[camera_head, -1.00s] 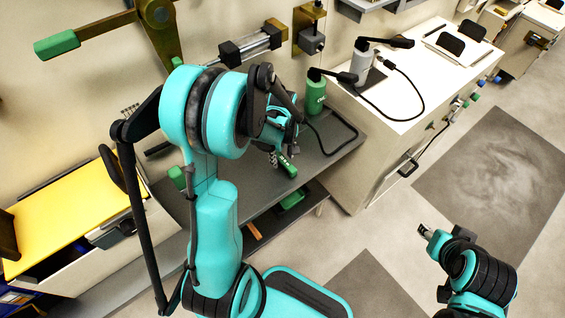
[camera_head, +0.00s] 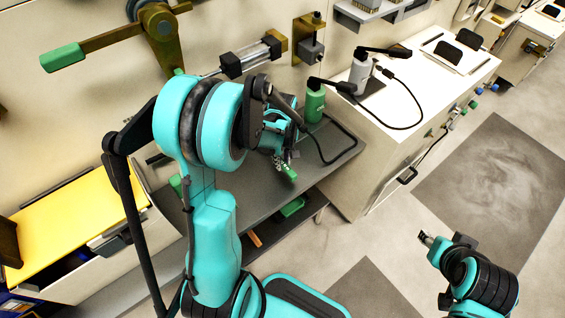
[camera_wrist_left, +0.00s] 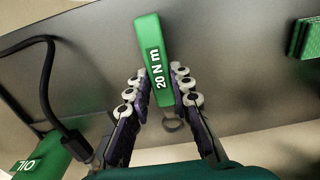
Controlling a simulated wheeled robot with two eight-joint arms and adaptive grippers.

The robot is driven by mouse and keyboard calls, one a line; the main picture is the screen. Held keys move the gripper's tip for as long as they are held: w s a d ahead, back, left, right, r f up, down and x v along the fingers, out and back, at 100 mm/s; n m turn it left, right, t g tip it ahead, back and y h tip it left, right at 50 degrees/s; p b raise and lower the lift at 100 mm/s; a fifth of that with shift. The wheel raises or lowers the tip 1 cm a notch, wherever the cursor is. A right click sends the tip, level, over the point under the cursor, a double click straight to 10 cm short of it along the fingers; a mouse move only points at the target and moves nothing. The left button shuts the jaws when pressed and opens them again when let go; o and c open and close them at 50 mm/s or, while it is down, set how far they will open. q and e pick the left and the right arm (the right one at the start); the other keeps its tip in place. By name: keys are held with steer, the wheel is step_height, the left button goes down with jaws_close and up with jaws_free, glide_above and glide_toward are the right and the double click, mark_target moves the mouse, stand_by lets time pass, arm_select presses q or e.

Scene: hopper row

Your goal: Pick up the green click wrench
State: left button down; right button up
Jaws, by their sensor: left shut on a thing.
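The green click wrench (camera_wrist_left: 158,60) is marked "20 N m" and sits between the two fingers of my left gripper (camera_wrist_left: 160,92), which is shut on it. A metal ring shows at its near end. In the head view the left gripper (camera_head: 281,160) is over the grey shelf (camera_head: 325,160), partly hidden by my own arm, and only a short green piece of the wrench (camera_head: 289,173) shows. I cannot tell whether the wrench touches the shelf. My right gripper (camera_head: 425,238) is low at the right, over the floor, too small to read.
A green cylindrical tool (camera_head: 315,104) with a black lever and cable stands behind the left gripper; a grey one (camera_head: 360,72) stands on the white cabinet (camera_head: 420,105). A ribbed green block (camera_wrist_left: 305,38) lies right of the wrench. A green-handled lever (camera_head: 63,57) juts from the wall.

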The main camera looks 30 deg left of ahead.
arm_select(q)
step_height(320, 180, up, 3)
steer(key=shift+f+p, duration=0.2)
steer(key=shift+p, duration=0.2)
steer(key=d+r+p, duration=0.3)
steer(key=d+r, duration=0.3)
steer(key=d, duration=0.5)
steer(key=shift+s+d, duration=0.35)
steer(key=shift+r, duration=0.1)
steer(key=c, duration=2)
jaws_free()
jaws_close()
